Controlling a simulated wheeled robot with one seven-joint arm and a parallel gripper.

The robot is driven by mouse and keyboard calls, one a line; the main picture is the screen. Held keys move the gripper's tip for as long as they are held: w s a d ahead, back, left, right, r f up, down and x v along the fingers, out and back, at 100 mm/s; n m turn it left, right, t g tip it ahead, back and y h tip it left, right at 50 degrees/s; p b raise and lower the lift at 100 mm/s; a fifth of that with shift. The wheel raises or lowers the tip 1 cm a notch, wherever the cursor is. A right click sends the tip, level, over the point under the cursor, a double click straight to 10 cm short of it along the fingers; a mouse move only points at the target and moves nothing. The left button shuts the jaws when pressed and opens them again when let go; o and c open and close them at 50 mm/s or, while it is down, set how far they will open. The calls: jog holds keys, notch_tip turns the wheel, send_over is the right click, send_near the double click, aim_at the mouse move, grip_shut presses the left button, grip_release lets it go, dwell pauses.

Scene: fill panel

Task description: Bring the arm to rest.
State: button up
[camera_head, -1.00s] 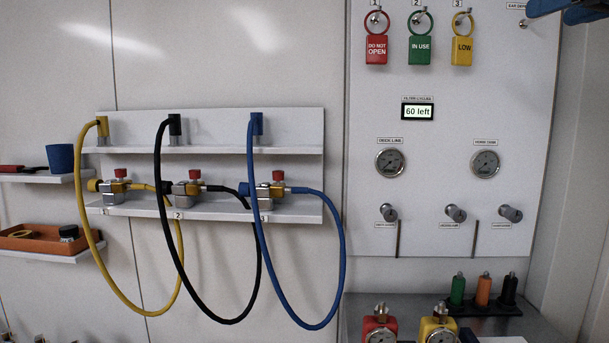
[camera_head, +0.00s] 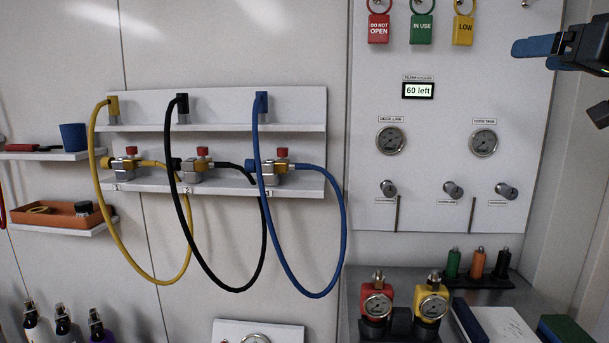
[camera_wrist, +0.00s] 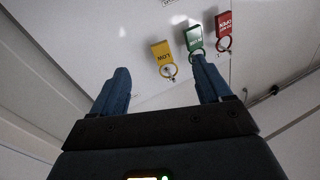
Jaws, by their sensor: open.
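My gripper (camera_wrist: 160,88) shows in the wrist view with its two blue fingers spread apart and nothing between them. It also shows at the upper right edge of the head view (camera_head: 535,48), apart from the panel. The white panel (camera_head: 450,150) carries a red "do not open" tag (camera_head: 378,30), a green "in use" tag (camera_head: 421,30) and a yellow "low" tag (camera_head: 463,31). The same tags hang past the fingers in the wrist view: yellow (camera_wrist: 162,50), green (camera_wrist: 194,39), red (camera_wrist: 224,24). The arm is mostly out of the head view.
Yellow (camera_head: 108,235), black (camera_head: 187,225) and blue (camera_head: 341,225) hoses hang from the wall rack (camera_head: 300,105). Red (camera_head: 376,305) and yellow (camera_head: 431,304) gauge units stand on the counter (camera_head: 398,275) below the panel. A display (camera_head: 418,90) reads "60 left".

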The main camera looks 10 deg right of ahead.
notch_tip(320, 180, down, 11)
jog(key=w+a+m, duration=0.2)
jog(key=a, duration=0.1)
jog(key=s+a+f+m+h, duration=0.1)
jog(key=s+a+f, duration=0.3)
jog(key=f, duration=0.6)
jog(key=s+a+f+m, duration=0.1)
jog(key=s+a+f, duration=0.25)
jog(key=f, duration=0.55)
jog(key=s+a+f+m+h, duration=0.1)
jog(key=s+a+f, duration=0.3)
jog(key=f, duration=0.6)
jog(key=s+a+f+n+g, duration=0.1)
jog(key=s+a+f, duration=0.35)
jog(key=s, duration=0.35)
jog(key=s+a+f+n+g, duration=0.1)
jog(key=s+a+f+g, duration=0.1)
jog(key=s+a+f, duration=0.45)
jog(key=s+r+n, duration=0.1)
jog(key=s+n, duration=0.1)
jog(key=s, duration=0.8)
jog(key=s+r+n+y, duration=0.1)
jog(key=s+r+n, duration=0.1)
jog(key=s, duration=0.8)
jog(key=shift+r+n+g+y, duration=0.25)
jog(key=shift+n+g+y, duration=0.05)
jog(key=shift+g, duration=0.1)
jog(key=shift+a, duration=0.1)
jog(key=shift+c, duration=0.3)
